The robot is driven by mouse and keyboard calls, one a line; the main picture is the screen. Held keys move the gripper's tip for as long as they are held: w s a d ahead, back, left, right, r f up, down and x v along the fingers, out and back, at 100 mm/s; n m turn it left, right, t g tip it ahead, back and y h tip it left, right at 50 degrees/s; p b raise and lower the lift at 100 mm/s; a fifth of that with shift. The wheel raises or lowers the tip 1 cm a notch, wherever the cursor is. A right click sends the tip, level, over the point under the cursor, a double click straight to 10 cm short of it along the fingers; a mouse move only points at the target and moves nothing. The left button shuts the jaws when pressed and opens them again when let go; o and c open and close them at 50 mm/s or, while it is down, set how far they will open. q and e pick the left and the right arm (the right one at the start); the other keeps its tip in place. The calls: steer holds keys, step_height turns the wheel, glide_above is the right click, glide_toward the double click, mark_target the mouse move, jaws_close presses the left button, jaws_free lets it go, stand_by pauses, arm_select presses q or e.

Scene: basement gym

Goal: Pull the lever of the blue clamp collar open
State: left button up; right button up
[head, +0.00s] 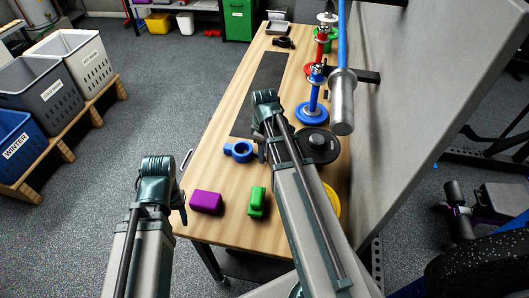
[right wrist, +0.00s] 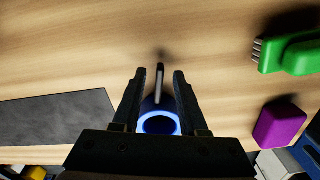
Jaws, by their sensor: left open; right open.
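The blue clamp collar (head: 240,152) lies on the wooden table, left of my right arm in the head view. In the right wrist view its blue ring (right wrist: 158,124) is partly hidden behind my gripper's base. Its thin grey lever (right wrist: 160,82) points away from the ring, between the two fingers. My right gripper (right wrist: 160,73) is open, with one finger on each side of the lever; I see gaps and cannot tell the height. My left gripper (head: 181,207) is open and empty beside the table's left edge; its fingers are mostly hidden.
A purple block (head: 206,202) and a green brush (head: 257,201) lie at the table's near end. A dark mat (head: 262,88) lies further back. Black (head: 317,145), blue (head: 312,113) and red weights line the right side, below a bar end (head: 342,110). Bins (head: 45,92) stand left.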

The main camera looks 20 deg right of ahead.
step_height(320, 180, up, 13)
steer(key=p, duration=1.3)
steer(key=shift+r, duration=0.15)
steer(key=s+a+f+m+b, duration=0.1)
steer(key=s+a+f+b, duration=0.1)
steer(key=s+a, duration=0.2)
steer(key=s+a+f+m+b, duration=0.1)
steer(key=s+a, duration=0.3)
steer(key=a, duration=0.6)
steer(key=s+a+f+m+h+b, duration=0.1)
steer(key=s+a+f+m+b, duration=0.1)
steer(key=a, duration=0.5)
steer(key=shift+s+a+f+b, duration=0.15)
steer(key=shift+s+f+b, duration=0.15)
steer(key=shift+s+b, duration=0.15)
steer(key=shift+s+a+f+b, duration=0.1)
steer(key=shift+s+f+b, duration=0.2)
steer(key=shift+s, duration=0.25)
